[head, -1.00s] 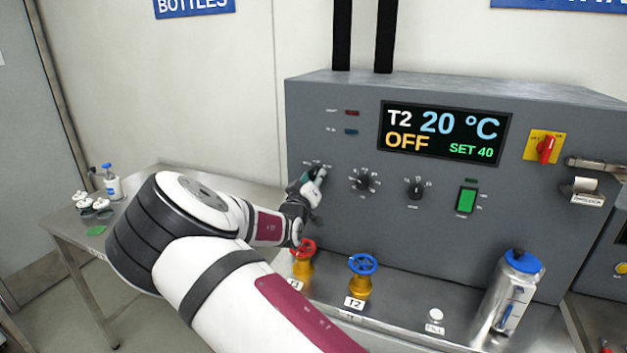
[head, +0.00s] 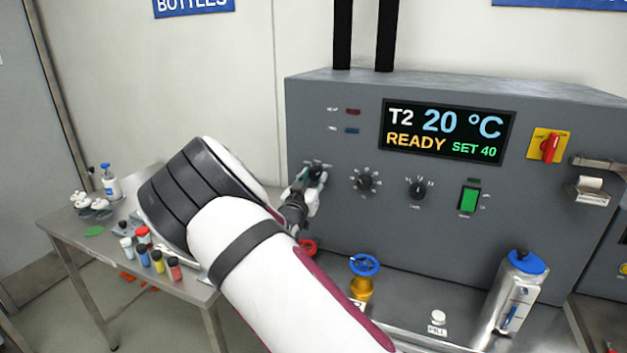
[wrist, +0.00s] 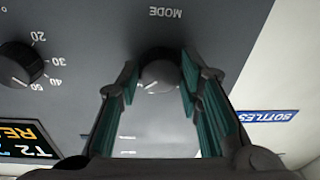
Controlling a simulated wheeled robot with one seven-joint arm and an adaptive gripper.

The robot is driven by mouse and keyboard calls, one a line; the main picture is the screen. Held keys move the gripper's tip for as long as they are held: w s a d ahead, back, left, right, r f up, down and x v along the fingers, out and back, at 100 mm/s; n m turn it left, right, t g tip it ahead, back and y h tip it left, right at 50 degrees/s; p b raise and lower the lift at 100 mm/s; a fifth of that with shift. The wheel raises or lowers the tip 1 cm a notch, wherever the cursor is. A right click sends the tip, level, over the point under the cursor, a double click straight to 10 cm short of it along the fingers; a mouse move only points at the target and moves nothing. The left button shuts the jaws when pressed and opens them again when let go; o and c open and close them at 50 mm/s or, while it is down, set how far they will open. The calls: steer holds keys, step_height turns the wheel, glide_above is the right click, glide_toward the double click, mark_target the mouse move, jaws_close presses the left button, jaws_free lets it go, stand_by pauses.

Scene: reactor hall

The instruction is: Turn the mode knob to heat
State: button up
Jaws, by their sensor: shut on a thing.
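The mode knob (wrist: 160,73) is a dark round knob with a pale pointer line, under the MODE label in the wrist view. My gripper (wrist: 158,85) is shut on it, one green-padded finger at each side. In the head view my gripper (head: 312,180) is at the leftmost knob of the grey panel and hides most of it. The knob's position marks are not readable. The display (head: 447,132) reads T2, 20 °C, READY and SET 40. The small heat lamp (head: 353,112) looks dark red.
A dial knob (head: 366,182) and another knob (head: 417,188) sit to the right, then a green switch (head: 468,199) and a red rotary switch (head: 550,147). A blue valve wheel (head: 365,265) stands below. A side table with several small bottles (head: 157,260) is at left.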

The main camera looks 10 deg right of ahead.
stand_by(0.3)
steer(key=o, duration=1.2)
steer(key=shift+c, duration=0.2)
steer(key=v, duration=1.2)
